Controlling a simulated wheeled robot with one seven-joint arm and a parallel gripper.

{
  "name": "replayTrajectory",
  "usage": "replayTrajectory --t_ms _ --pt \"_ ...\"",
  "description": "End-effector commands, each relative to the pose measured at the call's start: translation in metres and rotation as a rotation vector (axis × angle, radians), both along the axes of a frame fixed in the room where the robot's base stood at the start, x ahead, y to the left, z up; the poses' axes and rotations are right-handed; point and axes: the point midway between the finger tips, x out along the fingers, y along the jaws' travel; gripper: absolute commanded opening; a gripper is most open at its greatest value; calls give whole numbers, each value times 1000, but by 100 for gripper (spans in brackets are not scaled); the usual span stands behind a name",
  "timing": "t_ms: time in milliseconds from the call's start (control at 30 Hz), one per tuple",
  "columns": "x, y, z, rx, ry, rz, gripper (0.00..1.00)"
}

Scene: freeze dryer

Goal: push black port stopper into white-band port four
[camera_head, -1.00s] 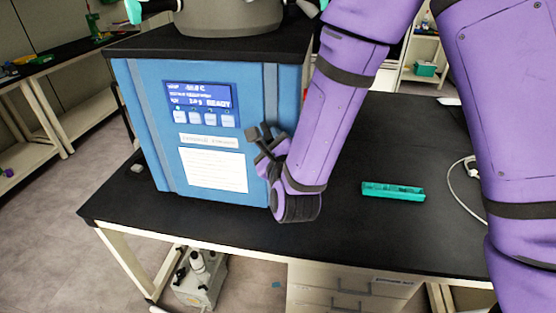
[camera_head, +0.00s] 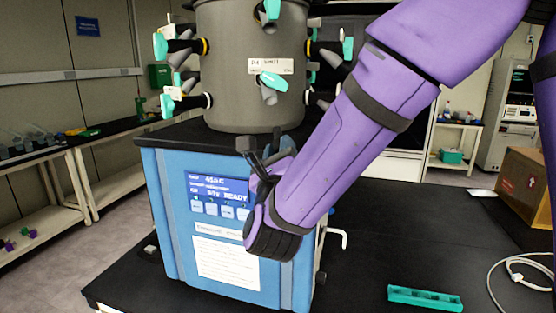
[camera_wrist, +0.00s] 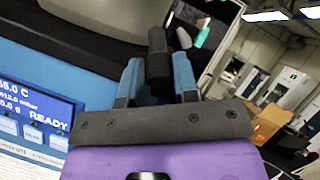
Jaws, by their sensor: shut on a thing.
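The black port stopper (camera_wrist: 158,52) is a dark cylinder standing up between the blue fingers of my gripper (camera_wrist: 157,80) in the wrist view. My gripper (camera_head: 268,155) is shut on it, in front of the top front edge of the blue freeze dryer (camera_head: 162,200). The grey drum (camera_head: 225,75) above carries black side ports with teal valve handles. Lower ports with a pale band show at the left (camera_head: 209,100) and right (camera_head: 307,97); the upper left port (camera_head: 205,47) has a yellow band. I cannot tell which is port four. The stopper is apart from the ports.
The dryer's black top (camera_head: 165,135) lies under the drum. A teal rack (camera_head: 425,299) and a white cable (camera_head: 492,275) lie on the black bench (camera_head: 375,240). A cardboard box (camera_head: 522,185) stands at the right. Bench space right of the dryer is mostly clear.

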Motion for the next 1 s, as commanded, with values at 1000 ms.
replayTrajectory --t_ms 1000 --pt "43 7 39 0 0 0 0"
